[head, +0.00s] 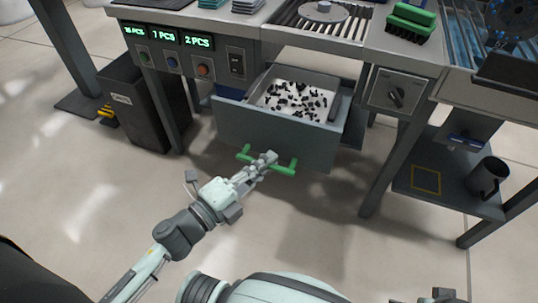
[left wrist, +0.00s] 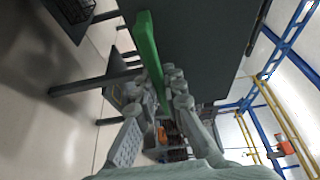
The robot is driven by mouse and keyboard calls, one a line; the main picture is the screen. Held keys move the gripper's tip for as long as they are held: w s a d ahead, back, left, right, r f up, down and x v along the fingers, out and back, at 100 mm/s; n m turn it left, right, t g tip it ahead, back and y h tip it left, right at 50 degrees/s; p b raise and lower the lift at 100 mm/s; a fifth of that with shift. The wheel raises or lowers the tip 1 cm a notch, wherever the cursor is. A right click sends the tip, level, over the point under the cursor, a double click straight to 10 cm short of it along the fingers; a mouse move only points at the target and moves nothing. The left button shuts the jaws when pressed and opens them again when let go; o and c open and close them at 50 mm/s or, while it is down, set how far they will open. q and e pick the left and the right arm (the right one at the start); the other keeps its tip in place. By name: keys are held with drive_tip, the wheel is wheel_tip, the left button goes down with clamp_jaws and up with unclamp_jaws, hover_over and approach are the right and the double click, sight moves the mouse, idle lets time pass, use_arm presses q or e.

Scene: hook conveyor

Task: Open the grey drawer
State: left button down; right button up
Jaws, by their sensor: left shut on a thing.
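The grey drawer (head: 262,131) stands pulled out from under the workbench in the head view. Its inside shows a white bottom strewn with small black pieces. A green handle (head: 284,170) runs across its front. My left gripper (head: 267,161) is shut on the handle near its middle. In the left wrist view the fingers (left wrist: 163,100) close around the green handle (left wrist: 148,45), with the dark drawer front behind it. A small grey part of what looks like my right gripper (head: 437,296) shows at the bottom edge; its fingers cannot be made out.
A dark bin (head: 135,108) stands left of the drawer. A bench leg (head: 385,165) and a low shelf with a dark mug (head: 487,178) are to the right. The bench top holds a green brush (head: 411,20) and a round metal part (head: 322,11). The floor before the drawer is clear.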

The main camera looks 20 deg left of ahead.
use_arm(q)
drive_tip(key=shift+s, duration=0.85)
use_arm(e)
drive_tip(key=shift+s+d+r, duration=0.1)
drive_tip(key=shift+s+d, duration=0.2)
drive_tip(key=shift+s, duration=0.15)
use_arm(q)
drive_tip(key=c, duration=1.6)
unclamp_jaws()
drive_tip(key=v, duration=1.2)
use_arm(e)
drive_tip(key=shift+a, duration=0.15)
